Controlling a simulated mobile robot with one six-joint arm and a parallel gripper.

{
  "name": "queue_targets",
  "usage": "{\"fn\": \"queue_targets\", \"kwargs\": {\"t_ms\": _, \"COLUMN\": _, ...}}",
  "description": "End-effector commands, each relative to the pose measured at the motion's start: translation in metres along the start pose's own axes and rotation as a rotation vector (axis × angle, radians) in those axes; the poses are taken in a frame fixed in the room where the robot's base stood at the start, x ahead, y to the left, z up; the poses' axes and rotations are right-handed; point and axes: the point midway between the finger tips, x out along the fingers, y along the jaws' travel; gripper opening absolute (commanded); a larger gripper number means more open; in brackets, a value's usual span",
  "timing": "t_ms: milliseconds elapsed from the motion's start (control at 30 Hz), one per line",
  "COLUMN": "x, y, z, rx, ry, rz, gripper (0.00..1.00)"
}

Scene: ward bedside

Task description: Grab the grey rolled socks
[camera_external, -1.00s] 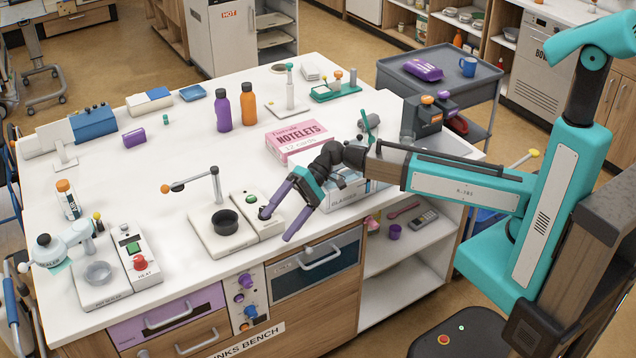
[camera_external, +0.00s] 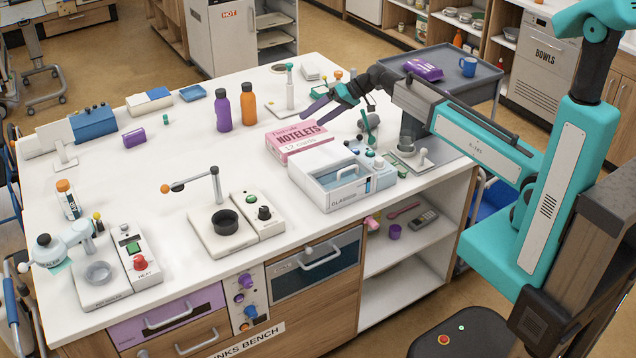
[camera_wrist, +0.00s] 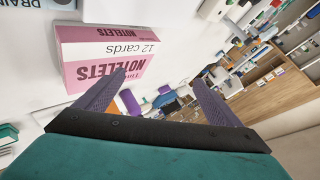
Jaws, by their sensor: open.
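My gripper (camera_external: 311,103) is open and empty, raised above the back right part of the white bench top, over or near the pink notelets box (camera_external: 298,142). In the wrist view my gripper (camera_wrist: 160,77) shows two purple fingers spread apart with nothing between them. The notelets box (camera_wrist: 105,55) shows there at upper left, beyond the left finger.
Purple (camera_external: 222,110) and orange (camera_external: 248,104) bottles stand left of the notelets box. A grey cart (camera_external: 440,84) stands behind the bench. The bench's left middle is mostly clear.

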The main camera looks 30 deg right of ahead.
Motion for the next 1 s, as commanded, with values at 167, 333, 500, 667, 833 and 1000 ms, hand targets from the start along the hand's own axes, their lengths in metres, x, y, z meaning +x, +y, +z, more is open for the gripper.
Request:
{"fn": "queue_targets", "kwargs": {"t_ms": 167, "x": -0.042, "y": 0.083, "z": -0.022, "rx": -0.085, "ry": -0.026, "rz": 0.196, "gripper": 0.88}}
{"fn": "queue_targets", "kwargs": {"t_ms": 333, "x": -0.087, "y": 0.148, "z": -0.030, "rx": -0.131, "ry": -0.084, "rz": 0.381, "gripper": 0.88}}
{"fn": "queue_targets", "kwargs": {"t_ms": 500, "x": -0.136, "y": 0.201, "z": -0.032, "rx": -0.142, "ry": -0.147, "rz": 0.552, "gripper": 0.88}}
{"fn": "queue_targets", "kwargs": {"t_ms": 667, "x": -0.171, "y": 0.229, "z": -0.032, "rx": -0.138, "ry": -0.186, "rz": 0.655, "gripper": 0.88}}
{"fn": "queue_targets", "kwargs": {"t_ms": 833, "x": -0.183, "y": 0.236, "z": -0.032, "rx": -0.135, "ry": -0.198, "rz": 0.688, "gripper": 0.88}}
{"fn": "queue_targets", "kwargs": {"t_ms": 1000, "x": -0.183, "y": 0.235, "z": -0.032, "rx": -0.135, "ry": -0.198, "rz": 0.687, "gripper": 0.88}}
